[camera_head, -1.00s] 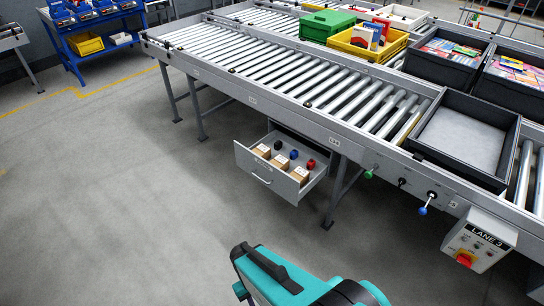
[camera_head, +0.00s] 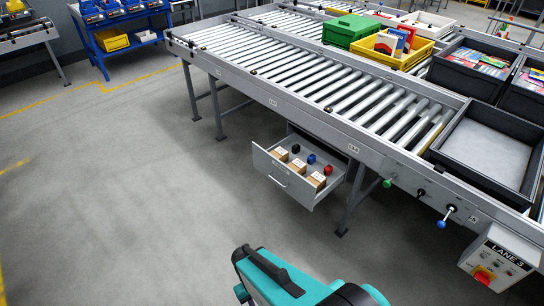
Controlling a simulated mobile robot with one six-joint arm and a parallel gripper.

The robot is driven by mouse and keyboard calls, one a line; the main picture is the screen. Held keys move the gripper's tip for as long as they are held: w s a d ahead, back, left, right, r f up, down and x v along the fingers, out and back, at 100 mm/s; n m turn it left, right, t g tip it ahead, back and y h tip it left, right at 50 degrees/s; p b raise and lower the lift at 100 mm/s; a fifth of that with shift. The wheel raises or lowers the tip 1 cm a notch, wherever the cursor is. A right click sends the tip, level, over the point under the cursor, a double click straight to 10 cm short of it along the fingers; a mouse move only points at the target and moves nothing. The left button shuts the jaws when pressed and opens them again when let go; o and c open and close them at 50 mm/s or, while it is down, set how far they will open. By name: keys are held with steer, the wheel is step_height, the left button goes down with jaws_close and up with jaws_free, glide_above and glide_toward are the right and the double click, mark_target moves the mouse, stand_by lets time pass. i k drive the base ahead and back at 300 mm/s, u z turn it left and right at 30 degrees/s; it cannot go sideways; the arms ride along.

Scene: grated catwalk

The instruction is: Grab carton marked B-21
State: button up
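Three small brown cartons stand in a row in an open grey drawer (camera_head: 277,176) under the roller conveyor: a left one (camera_head: 281,154), a middle one (camera_head: 298,166) and a right one (camera_head: 317,181). They have pale labels on top, too small to read, so I cannot tell which is B-21. Black (camera_head: 296,149), blue (camera_head: 311,158) and red (camera_head: 328,170) small round objects sit behind them in the same drawer. My teal arm shows at the bottom, well in front of the drawer. My gripper is not in view.
The conveyor (camera_head: 330,88) carries a green crate (camera_head: 350,30), a yellow crate (camera_head: 378,52) and dark bins, one of them empty (camera_head: 487,150). A Lane 3 control box (camera_head: 500,258) hangs at right. Conveyor legs (camera_head: 352,200) stand beside the drawer. The floor in front is clear.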

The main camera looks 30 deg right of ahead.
mark_target(281, 154)
steer(key=i, duration=0.85)
steer(key=z, duration=0.05)
